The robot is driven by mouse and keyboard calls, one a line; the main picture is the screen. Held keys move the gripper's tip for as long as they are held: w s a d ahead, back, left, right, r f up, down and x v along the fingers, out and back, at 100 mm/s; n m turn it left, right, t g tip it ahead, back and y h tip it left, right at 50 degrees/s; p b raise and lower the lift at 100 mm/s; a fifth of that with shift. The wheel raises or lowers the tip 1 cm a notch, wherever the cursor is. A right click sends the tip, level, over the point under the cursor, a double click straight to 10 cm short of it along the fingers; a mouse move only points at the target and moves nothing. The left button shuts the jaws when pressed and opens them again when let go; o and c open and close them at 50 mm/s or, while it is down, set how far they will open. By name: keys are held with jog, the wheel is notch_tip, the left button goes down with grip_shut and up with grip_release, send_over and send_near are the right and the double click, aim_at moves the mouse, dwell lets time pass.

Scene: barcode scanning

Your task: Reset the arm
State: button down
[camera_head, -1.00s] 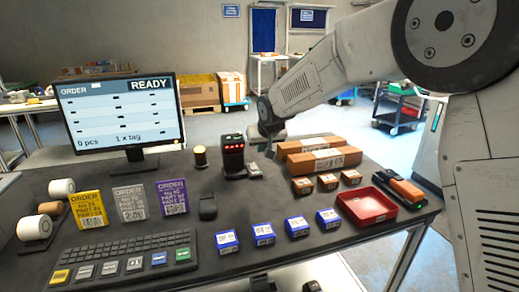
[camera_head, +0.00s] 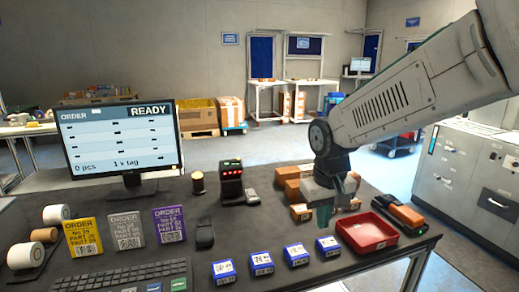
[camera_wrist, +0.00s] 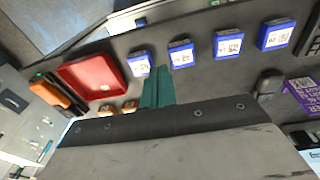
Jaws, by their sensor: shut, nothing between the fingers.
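My gripper (camera_head: 325,213) hangs at the end of my arm above the right half of the dark table, with its fingers pointing down. It is shut and empty. Its teal fingers (camera_wrist: 157,88) show closed together in the wrist view, apart from any object. In the head view it is in front of the brown boxes (camera_head: 290,172) and partly hides them. The red tray (camera_head: 345,236) is just right of it, and the blue boxes (camera_head: 297,254) stand in front of it.
A monitor (camera_head: 120,135) reading READY stands at the left. A scanner stand (camera_head: 231,180) with red lights is mid-table. Yellow (camera_head: 83,237), grey (camera_head: 127,231) and purple (camera_head: 169,224) order cards stand behind the keyboard (camera_head: 120,276). An orange-topped device (camera_head: 404,214) lies at the right edge.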

jog(key=s+d+r+m, duration=0.1)
jog(key=s+d, duration=0.5)
jog(key=s, duration=0.6)
jog(key=s+d+r+m, duration=0.2)
jog(key=s+d, duration=0.3)
jog(key=s, duration=0.8)
jog(key=shift+s+d+r, duration=0.15)
jog(key=shift+d+r, duration=0.25)
jog(key=shift+r, duration=0.45)
